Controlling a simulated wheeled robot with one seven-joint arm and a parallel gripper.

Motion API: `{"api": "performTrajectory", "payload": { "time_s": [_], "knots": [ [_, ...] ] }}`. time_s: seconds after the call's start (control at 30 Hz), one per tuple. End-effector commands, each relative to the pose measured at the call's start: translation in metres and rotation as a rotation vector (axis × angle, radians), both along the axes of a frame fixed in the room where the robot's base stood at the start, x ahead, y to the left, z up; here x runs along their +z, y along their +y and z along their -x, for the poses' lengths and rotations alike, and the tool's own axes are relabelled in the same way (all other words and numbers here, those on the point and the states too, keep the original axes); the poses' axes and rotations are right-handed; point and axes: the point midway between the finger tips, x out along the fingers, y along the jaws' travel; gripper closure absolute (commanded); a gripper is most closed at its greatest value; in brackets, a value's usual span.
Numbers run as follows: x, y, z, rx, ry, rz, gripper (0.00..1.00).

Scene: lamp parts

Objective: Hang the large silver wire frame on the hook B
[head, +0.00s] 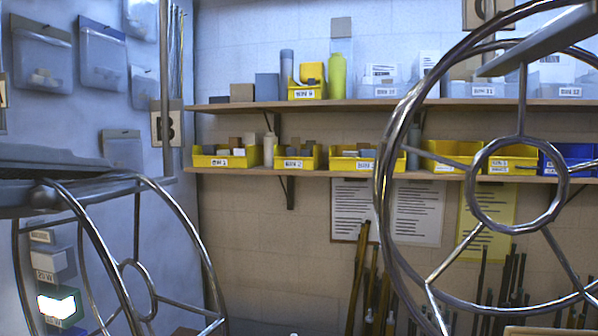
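A large silver wire frame (384,190), a ring with a smaller inner ring and spokes, fills the right side of the head view, close to me. A grey bar (545,42) crosses its top. A second silver wire frame (190,225) is at the lower left, seen more edge-on, below a grey bar (75,188) with a round knob. I cannot tell which frame the task means, or whether either rests on its bar. A sign B (166,124) is at the left; its hook is not clear. My gripper cannot be made out.
Two wooden shelves (330,172) hold yellow bins (222,158) and boxes along the back wall. A sign C (487,12) is at the top right. Clear pouches (102,60) hang on the left panel. Rods (370,290) stand below. Space between the two frames looks open.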

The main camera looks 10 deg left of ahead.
Motion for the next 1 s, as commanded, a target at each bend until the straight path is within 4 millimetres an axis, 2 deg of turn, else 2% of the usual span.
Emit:
{"api": "performTrajectory", "payload": {
  "time_s": [0.13,0.2,0.3,0.67,0.77,1.0],
  "knots": [
    [0.000,0.001,0.002,0.004,-0.002,-0.001,1.00],
    [0.001,0.001,0.002,0.004,-0.002,0.000,0.86],
    [0.001,0.001,0.002,0.003,-0.002,0.000,0.70],
    [0.000,0.001,0.003,0.002,-0.001,0.000,0.70],
    [0.001,0.001,0.013,0.004,-0.003,-0.002,0.70],
    [0.006,0.001,0.051,0.005,-0.003,-0.002,0.70]
  ]
}}
